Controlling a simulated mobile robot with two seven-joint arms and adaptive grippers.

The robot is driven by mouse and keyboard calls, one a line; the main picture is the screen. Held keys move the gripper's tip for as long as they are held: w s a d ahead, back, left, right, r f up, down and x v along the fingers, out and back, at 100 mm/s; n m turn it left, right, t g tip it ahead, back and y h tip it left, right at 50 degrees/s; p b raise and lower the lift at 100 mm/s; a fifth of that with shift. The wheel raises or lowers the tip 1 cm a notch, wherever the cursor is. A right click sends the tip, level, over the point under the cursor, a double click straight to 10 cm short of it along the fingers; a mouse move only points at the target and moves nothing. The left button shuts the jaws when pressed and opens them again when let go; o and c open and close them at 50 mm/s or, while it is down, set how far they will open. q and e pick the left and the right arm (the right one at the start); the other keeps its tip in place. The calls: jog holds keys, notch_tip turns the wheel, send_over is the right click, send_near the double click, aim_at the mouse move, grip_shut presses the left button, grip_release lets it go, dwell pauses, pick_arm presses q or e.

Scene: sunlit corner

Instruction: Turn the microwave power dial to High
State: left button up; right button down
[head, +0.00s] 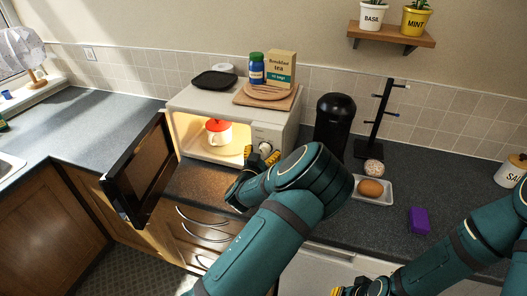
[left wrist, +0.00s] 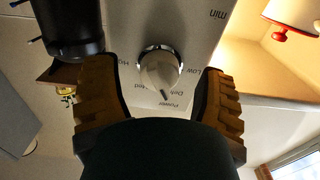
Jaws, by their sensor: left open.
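The microwave (head: 188,98) stands on the counter with its door (head: 140,170) swung wide open and its inside lit. Its pale round power dial (head: 265,147) is low on the right-hand panel. In the left wrist view the dial (left wrist: 160,68) has a dark mark toward the "Def" label, with "Low" and "Power" lettering nearby; other labels are partly hidden. My left gripper (head: 263,158) is open, its ribbed yellow fingers (left wrist: 160,95) on either side of the dial; I cannot tell whether they touch it. My right gripper (head: 362,290) is partly cut off at the bottom edge.
A red-lidded white pot (head: 218,133) is inside the microwave. A board (head: 266,96), tea box (head: 281,68), blue jar (head: 257,68) and black plate (head: 214,80) sit on top.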

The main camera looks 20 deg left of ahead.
pick_arm(q)
jog(key=shift+w, duration=0.35)
jog(key=c, duration=1.2)
